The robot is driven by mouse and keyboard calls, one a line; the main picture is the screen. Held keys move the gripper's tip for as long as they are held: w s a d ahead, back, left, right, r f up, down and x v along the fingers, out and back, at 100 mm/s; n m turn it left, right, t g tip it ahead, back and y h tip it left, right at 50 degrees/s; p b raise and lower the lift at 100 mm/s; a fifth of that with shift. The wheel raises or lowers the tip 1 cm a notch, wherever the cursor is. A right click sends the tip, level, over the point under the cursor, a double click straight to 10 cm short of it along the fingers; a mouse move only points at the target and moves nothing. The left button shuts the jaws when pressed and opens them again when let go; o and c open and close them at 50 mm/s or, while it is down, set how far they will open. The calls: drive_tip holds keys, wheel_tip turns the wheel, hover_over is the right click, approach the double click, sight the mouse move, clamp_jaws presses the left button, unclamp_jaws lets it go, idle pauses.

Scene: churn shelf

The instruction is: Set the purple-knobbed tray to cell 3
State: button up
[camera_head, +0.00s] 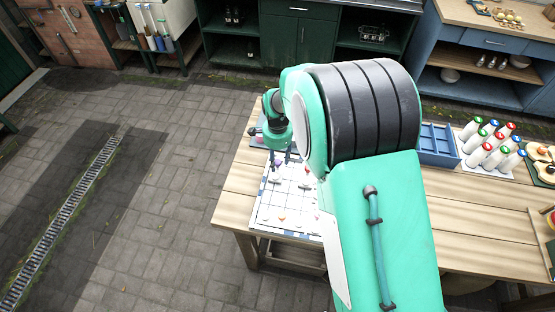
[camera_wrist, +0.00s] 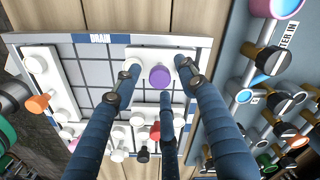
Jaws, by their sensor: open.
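The tray with the purple knob (camera_wrist: 159,76) is a white piece on the gridded board (camera_wrist: 96,52), near the edge labelled DRAIN in the wrist view. My gripper (camera_wrist: 157,68) is open, with its blue fingers on either side of the purple knob in the picture. I cannot tell whether they touch the tray or hover above it. The fingers hide part of the tray and the grid. In the head view the board (camera_head: 268,209) lies on the wooden table, with my wrist over its far end. Cell numbers are not readable.
Other white trays share the board, including ones with an orange knob (camera_wrist: 38,103) and a red knob (camera_wrist: 155,132). A panel with pipes and valves (camera_wrist: 273,60) stands close on the right. A blue divided box (camera_head: 437,145) and capped bottles (camera_head: 490,145) stand farther right.

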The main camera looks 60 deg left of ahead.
drive_tip(key=shift+c, duration=0.3)
clamp_jaws()
drive_tip(key=shift+s+d, duration=0.1)
drive_tip(key=s+d, duration=0.8)
drive_tip(key=shift+s+d+p, duration=0.15)
drive_tip(key=shift+p, duration=0.15)
drive_tip(key=shift+o, duration=0.3)
unclamp_jaws()
